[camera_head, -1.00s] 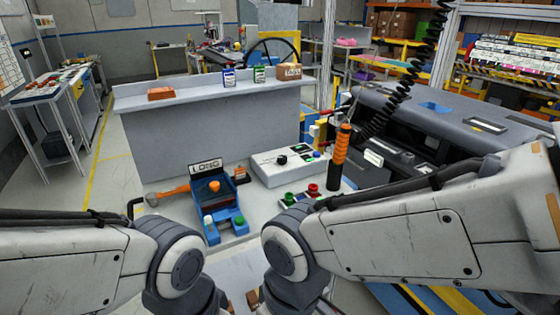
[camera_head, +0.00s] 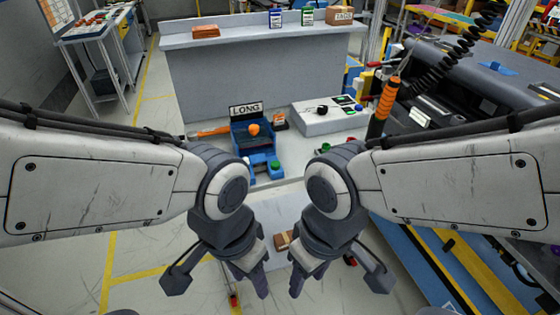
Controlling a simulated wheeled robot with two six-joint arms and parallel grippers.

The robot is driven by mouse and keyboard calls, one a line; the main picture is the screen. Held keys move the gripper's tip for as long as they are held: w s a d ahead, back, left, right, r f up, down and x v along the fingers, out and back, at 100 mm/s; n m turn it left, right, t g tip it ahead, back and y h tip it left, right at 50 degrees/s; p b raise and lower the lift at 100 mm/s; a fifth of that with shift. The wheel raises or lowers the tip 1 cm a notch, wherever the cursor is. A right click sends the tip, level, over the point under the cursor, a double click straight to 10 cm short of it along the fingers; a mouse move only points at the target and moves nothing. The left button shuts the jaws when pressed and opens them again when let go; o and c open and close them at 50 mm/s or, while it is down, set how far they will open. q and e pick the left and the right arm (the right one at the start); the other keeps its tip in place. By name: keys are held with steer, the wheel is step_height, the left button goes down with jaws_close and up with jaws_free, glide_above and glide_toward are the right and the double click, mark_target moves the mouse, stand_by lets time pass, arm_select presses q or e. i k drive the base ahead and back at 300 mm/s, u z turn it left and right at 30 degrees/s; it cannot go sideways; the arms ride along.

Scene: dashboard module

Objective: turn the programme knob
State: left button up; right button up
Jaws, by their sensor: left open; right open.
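A black programme knob (camera_head: 322,110) sits on top of a low white control box (camera_head: 308,124) on the worktop, right of centre. My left gripper (camera_head: 250,290) hangs pointing down in front of the worktop, open and empty. My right gripper (camera_head: 297,289) hangs close beside it on the right, also open and empty. Both grippers are well nearer to me than the knob, and neither touches the box. The knob's pointer is too small to read.
A blue fixture with an orange knob (camera_head: 254,129) and a LONG sign (camera_head: 246,108) stands left of the box. An orange-handled tool (camera_head: 385,103) hangs on a coiled cable at the right. A red-and-green button unit lies partly hidden behind my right arm.

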mark_target(322, 110)
steer(key=z, duration=0.2)
steer(key=k, duration=0.35)
steer(key=u, duration=0.75)
steer(key=i, duration=1.2)
steer(key=z, duration=0.65)
